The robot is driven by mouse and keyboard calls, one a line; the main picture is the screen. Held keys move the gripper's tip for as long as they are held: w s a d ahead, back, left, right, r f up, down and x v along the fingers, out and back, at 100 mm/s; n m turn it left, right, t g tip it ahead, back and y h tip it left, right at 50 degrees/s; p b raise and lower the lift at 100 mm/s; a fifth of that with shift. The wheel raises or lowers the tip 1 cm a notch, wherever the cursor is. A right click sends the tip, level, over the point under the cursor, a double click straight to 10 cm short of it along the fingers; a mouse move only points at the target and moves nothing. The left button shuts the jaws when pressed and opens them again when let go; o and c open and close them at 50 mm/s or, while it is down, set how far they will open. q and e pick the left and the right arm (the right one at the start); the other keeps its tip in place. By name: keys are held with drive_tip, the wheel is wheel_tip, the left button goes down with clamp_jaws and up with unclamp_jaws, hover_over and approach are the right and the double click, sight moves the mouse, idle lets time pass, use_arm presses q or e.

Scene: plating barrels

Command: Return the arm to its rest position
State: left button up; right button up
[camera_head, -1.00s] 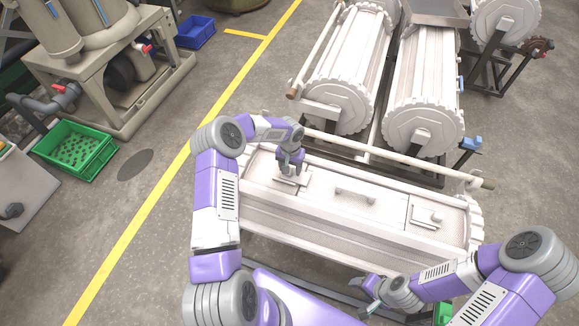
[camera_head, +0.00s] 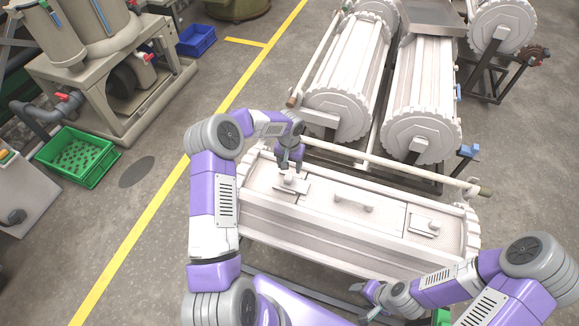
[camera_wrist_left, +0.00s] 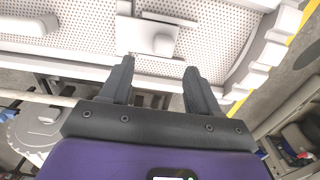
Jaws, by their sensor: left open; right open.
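My left gripper (camera_head: 291,166) is open and empty above the left end of the white plating barrel (camera_head: 340,228) that lies crosswise in front of me. In the left wrist view its two dark fingers (camera_wrist_left: 157,80) are apart, with a latch plate (camera_wrist_left: 156,38) with a raised knob beyond their tips. I cannot tell whether the fingertips touch the latch. The barrel's lid has a handle (camera_head: 352,202) in the middle and a second latch (camera_head: 424,224) at the right. My right gripper (camera_head: 368,303) is open, low in front of the barrel at the right, and holds nothing visible.
Two more white barrels (camera_head: 343,85) (camera_head: 424,85) stand behind, with a pole (camera_head: 390,166) across their front. A green crate (camera_head: 77,157) and a blue crate (camera_head: 197,41) sit on the floor at the left. The floor left of the yellow line is partly clear.

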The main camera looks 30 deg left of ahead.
idle(0.4)
use_arm(q)
drive_tip(key=s+d+f+h, duration=0.1)
drive_tip(key=s+d, duration=0.1)
drive_tip(key=d, duration=0.1)
drive_tip(key=s+d+f+h, duration=0.1)
drive_tip(key=s+d+f, duration=0.1)
drive_tip(key=d, duration=0.2)
drive_tip(key=s+d+f+m+p, duration=0.1)
drive_tip(key=s+d, duration=0.1)
drive_tip(key=d, duration=0.2)
drive_tip(key=shift+f+h, duration=0.15)
drive_tip(key=shift+h, duration=0.25)
drive_tip(key=s+d+f+n+p, duration=0.1)
drive_tip(key=s+d, duration=0.3)
drive_tip(key=s, duration=0.6)
drive_tip(key=s+d+n+h+p, duration=0.1)
drive_tip(key=s+d, duration=0.4)
drive_tip(key=s, duration=0.6)
drive_tip(key=shift+f+t, duration=0.3)
drive_tip(key=shift+f, duration=0.1)
